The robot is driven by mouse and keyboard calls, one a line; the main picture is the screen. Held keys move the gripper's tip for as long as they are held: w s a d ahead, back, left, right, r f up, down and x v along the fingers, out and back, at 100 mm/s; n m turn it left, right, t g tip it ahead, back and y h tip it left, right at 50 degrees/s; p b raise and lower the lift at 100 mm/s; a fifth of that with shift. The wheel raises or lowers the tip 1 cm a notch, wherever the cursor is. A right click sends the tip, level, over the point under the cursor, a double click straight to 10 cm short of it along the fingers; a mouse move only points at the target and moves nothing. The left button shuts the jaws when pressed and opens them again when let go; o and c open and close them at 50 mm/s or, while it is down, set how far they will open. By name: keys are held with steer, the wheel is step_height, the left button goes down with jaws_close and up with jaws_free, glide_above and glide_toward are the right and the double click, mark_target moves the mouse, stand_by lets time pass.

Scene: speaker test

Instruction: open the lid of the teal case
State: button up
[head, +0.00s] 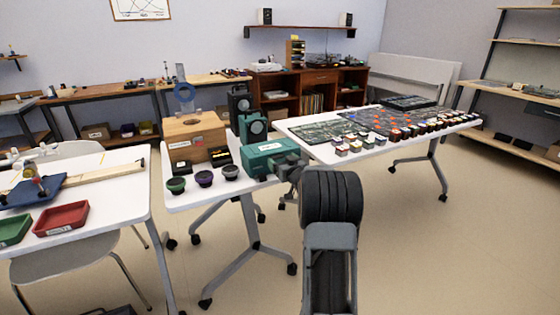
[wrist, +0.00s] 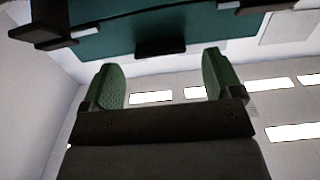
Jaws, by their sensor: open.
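The teal case (head: 262,160) sits near the right edge of the middle white table in the head view, and its lid (head: 266,147) looks shut. In the wrist view the teal case (wrist: 215,24) fills the top of the picture, with dark fittings along its edge and a dark tab (wrist: 160,47) at the middle. My gripper (head: 289,166) is at the case's right front side. In the wrist view my gripper (wrist: 163,76) is open, its two green-padded fingers apart with nothing between them. The tab shows just beyond the gap; I cannot tell whether anything touches.
Three small dark bowls (head: 204,179) stand left of the case on the white table (head: 190,199). A wooden box (head: 196,142) and dark green speakers (head: 252,128) stand behind. Another table (head: 375,150) with many small parts is to the right. Open floor lies in front.

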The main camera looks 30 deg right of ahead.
mark_target(271, 153)
steer(key=shift+w+d, duration=0.15)
steer(key=shift+w, duration=1.15)
steer(key=shift+c, duration=0.3)
steer(key=c, duration=1.2)
steer(key=shift+r, duration=0.15)
